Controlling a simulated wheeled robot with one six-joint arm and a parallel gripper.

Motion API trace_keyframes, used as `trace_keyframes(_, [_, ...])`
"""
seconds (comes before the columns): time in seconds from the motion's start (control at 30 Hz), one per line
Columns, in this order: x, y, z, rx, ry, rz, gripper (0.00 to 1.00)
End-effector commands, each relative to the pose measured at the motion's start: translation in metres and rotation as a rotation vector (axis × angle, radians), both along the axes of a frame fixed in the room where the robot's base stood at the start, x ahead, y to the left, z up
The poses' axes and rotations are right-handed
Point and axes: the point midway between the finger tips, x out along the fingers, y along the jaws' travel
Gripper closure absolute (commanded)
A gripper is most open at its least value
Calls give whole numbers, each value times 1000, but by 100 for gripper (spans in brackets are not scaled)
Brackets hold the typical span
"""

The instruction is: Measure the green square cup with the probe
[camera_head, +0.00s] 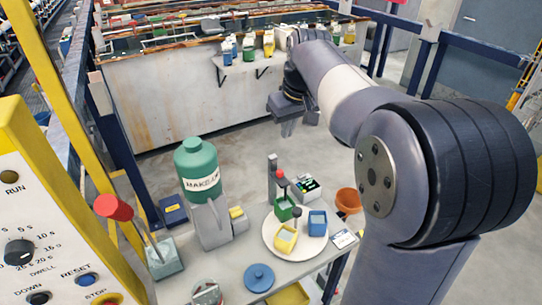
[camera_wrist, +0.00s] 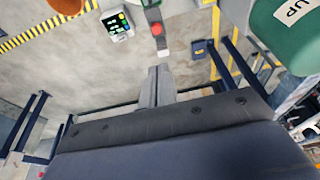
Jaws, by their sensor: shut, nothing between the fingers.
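The green square cup (camera_head: 283,211) stands on a round white plate (camera_head: 275,250) on the bench, at the plate's back edge. A red-topped stem (camera_head: 281,175), possibly the probe, rises at or just behind this cup; I cannot tell whether it is inside. A red top also shows in the wrist view (camera_wrist: 157,29). A meter with a lit green display (camera_head: 306,187) lies behind the plate and also shows in the wrist view (camera_wrist: 117,26). My gripper (camera_head: 287,128) is shut and empty, raised beyond the bench; its fingers also show in the wrist view (camera_wrist: 158,75).
A yellow cup (camera_head: 285,242) and a blue cup (camera_head: 318,228) share the plate. A dark knob (camera_head: 297,212) stands near the yellow cup. A tall green bottle (camera_head: 197,165), grey post (camera_head: 272,180) and orange pot (camera_head: 348,201) stand nearby. A red-handled tool (camera_head: 115,208) leans at left.

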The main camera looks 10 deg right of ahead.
Motion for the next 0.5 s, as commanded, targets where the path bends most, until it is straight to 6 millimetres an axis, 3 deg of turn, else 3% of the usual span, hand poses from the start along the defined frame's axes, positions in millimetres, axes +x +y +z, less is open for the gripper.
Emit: trace_keyframes(0.5, [25,9,-96,1,5,0,100])
